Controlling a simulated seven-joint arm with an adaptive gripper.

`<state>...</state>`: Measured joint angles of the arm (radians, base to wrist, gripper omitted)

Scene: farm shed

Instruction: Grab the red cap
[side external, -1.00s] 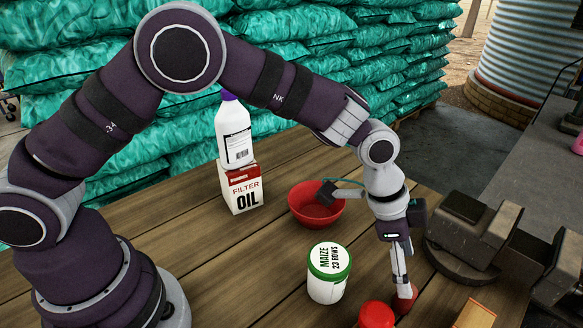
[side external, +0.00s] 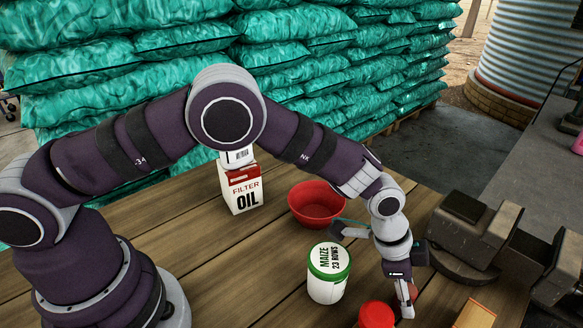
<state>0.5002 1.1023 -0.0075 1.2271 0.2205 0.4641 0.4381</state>
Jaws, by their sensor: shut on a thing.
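My gripper (side external: 406,306) is low over the table at the front right, pointing down. Its fingers are shut on a small red thing (side external: 412,293), which shows only in part beside and behind them. Its full shape is hidden, so I cannot tell whether it is the cap. Another red, round-topped thing (side external: 376,316) stands just left of my gripper, cut by the bottom edge of the picture.
A white jar with a green rim (side external: 328,275) stands left of my gripper. Behind it are a red bowl (side external: 316,203) and a filter oil box (side external: 242,190) with a bottle on top. A dark metal vise (side external: 470,235) stands close on the right. A tan block (side external: 474,315) lies at front right.

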